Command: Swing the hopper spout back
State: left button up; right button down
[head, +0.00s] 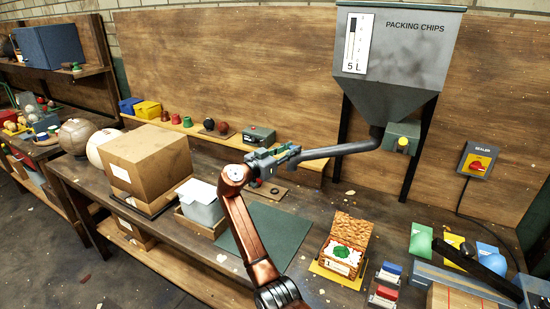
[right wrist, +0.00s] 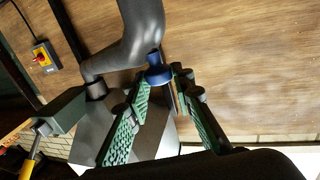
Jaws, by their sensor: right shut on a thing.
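The grey hopper (head: 395,60), marked PACKING CHIPS, stands on dark legs at the back right. Its grey spout (head: 340,150) reaches left from the hopper's bottom, out over the bench. My right gripper (head: 285,157) is at the spout's left end, above the bench. In the right wrist view the spout (right wrist: 140,42) is a thick grey pipe at the top. A blue collared piece (right wrist: 157,72) near the pipe shows between my green-padded right fingers (right wrist: 165,115), which are shut on the spout's end piece. The exact contact is partly hidden. My left gripper is not in view.
A green mat (head: 262,240) and a white box (head: 200,203) lie below and left of the gripper. A wicker basket (head: 345,245) of chips stands right of the mat. A cardboard box (head: 145,160) is left. A sealer switch (head: 478,160) is on the back board.

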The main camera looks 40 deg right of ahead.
jog(key=shift+w+d+r, duration=0.1)
jog(key=shift+r, duration=0.2)
jog(key=c, duration=2)
grip_release()
jog(key=shift+d, duration=0.15)
jog(key=shift+o, duration=0.8)
jog(key=shift+w+d+f, duration=0.1)
jog(key=shift+d+f, duration=0.05)
jog(key=shift+f, duration=0.05)
jog(key=shift+o, duration=0.9)
jog(key=shift+a, duration=0.2)
jog(key=shift+a+f, duration=0.1)
jog(key=s+a, duration=0.1)
jog(key=a, duration=1.1)
jog(key=shift+s+d, duration=0.1)
